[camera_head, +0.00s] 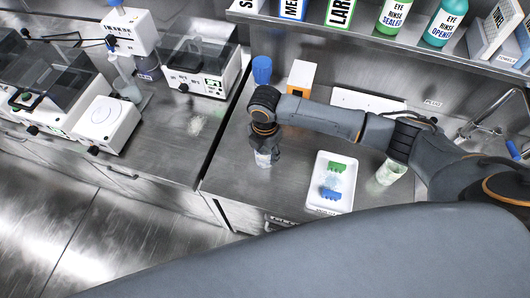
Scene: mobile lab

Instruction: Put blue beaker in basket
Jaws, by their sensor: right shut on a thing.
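My right gripper (264,143) points down over the steel bench and is shut on a small clear vessel with a pale bluish tint (263,159). This looks like the blue beaker; the fingers hide its upper part, and I cannot tell if its base touches the bench. A white open tray (319,201), which seems to be the basket, lies to the right of the gripper. A green piece (336,167) and a blue piece (330,194) lie in it, with something clear between them. My left gripper is not in view.
A pale green-tinted beaker (390,172) stands right of the tray, beside my arm. A solid blue container (262,69) and an orange-white box (301,76) stand behind my arm. The bench's left edge drops beside a counter with lab machines (203,70). Bottles (392,16) line the shelf.

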